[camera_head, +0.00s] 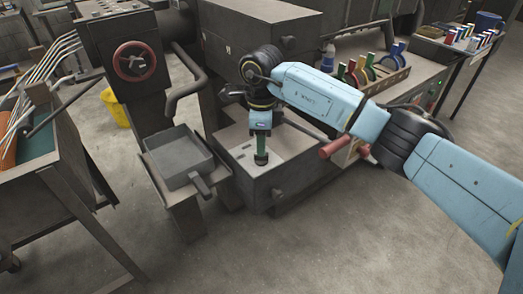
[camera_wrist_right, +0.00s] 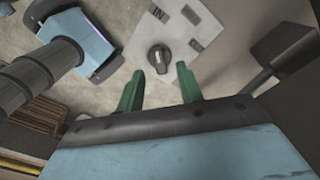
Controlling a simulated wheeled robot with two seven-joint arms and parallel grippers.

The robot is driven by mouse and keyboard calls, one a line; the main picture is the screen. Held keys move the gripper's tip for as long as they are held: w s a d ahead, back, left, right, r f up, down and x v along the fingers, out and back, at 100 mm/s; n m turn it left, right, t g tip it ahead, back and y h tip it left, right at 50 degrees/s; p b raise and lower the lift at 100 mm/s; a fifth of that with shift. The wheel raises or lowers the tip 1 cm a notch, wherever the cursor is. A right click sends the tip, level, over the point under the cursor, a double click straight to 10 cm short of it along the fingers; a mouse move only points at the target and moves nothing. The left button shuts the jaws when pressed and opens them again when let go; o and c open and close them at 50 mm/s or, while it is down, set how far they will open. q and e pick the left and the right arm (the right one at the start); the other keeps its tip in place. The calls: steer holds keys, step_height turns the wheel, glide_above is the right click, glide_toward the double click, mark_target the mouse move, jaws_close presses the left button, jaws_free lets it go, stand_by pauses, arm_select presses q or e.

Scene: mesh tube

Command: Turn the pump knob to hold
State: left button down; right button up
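The pump knob (camera_wrist_right: 159,58) is a small round dark knob with a lighter bar across its top. It sits on a light grey panel (camera_wrist_right: 200,30) that has dark markings; I cannot read the hold label. In the head view the panel (camera_head: 240,150) lies on top of a low metal box, and my gripper hides the knob. My right gripper (camera_head: 261,160) points down over this panel. In the right wrist view its green fingers (camera_wrist_right: 159,79) are apart, with the knob seen between and just beyond the tips. Nothing is between them.
A machine with a red handwheel (camera_head: 134,62) and a grey tray (camera_head: 180,158) stand left of the panel. A reddish-brown handle (camera_head: 338,147) sticks out at the right. The floor in front is clear.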

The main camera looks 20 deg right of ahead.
steer(key=shift+f, duration=1.65)
jaws_close()
